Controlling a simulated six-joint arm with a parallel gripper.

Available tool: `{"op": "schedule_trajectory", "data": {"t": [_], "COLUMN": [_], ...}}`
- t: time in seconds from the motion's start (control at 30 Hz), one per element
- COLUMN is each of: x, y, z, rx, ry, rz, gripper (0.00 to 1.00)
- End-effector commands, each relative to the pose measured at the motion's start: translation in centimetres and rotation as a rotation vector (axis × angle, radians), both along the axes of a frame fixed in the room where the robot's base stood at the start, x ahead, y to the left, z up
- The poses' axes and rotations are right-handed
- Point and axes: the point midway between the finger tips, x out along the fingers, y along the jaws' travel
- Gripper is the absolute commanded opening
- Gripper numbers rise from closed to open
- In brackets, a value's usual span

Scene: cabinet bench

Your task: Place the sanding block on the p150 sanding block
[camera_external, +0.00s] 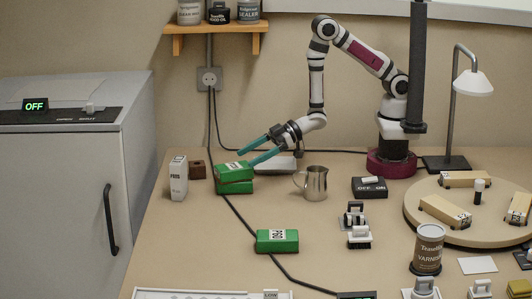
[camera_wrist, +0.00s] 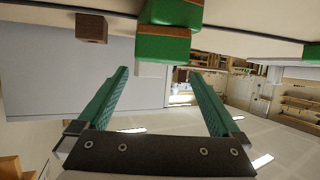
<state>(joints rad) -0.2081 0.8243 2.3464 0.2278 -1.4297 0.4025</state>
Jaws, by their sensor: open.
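Two green sanding blocks are stacked near the back left of the bench: an upper block (camera_external: 234,171) with a white label rests on a lower block (camera_external: 235,187), slightly out of line. The stack also shows at the top of the wrist view, as two green bodies (camera_wrist: 163,48). Another green block (camera_external: 277,241) with a white label lies alone nearer the front. I cannot read the labels for sure. My gripper (camera_external: 231,157) has long teal fingers, spread open and empty, at and just above the stack. In the wrist view the open fingers (camera_wrist: 157,72) point toward it.
A white carton (camera_external: 178,178) and a brown wooden block (camera_external: 198,170) stand left of the stack; the wooden block also shows in the wrist view (camera_wrist: 91,27). A metal pitcher (camera_external: 316,184) stands to its right. A black cable (camera_external: 238,215) runs in front.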

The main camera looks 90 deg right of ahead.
Motion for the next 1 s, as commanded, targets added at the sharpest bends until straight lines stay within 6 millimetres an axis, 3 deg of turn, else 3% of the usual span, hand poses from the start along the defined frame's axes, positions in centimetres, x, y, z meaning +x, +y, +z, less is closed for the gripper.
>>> {"op": "schedule_trajectory", "data": {"t": [0.1,0.27,0.37,0.47,0.57,0.63,0.8,0.9,1.0], "x": [-1.1,-1.2,-0.8,-2.6,-7.8,-12.8,-25.2,-29.7,-31.8], "y": [-0.5,-0.8,-2.9,-6.6,-9.7,-11.0,-11.3,-10.6,-10.1], "z": [0.5,0.8,2.2,4.6,6.9,8.7,12.3,13.7,14.3], "rx": [0.001,0.0,-0.001,-0.002,0.007,0.025,0.105,0.15,0.174], "ry": [0.0,0.012,0.102,0.307,0.553,0.729,1.092,1.218,1.279], "rz": [-0.001,-0.014,-0.101,-0.254,-0.393,-0.476,-0.618,-0.656,-0.673], "gripper": [1.0,1.0,1.0,1.0,1.0,1.0,1.0,1.0,1.0]}}
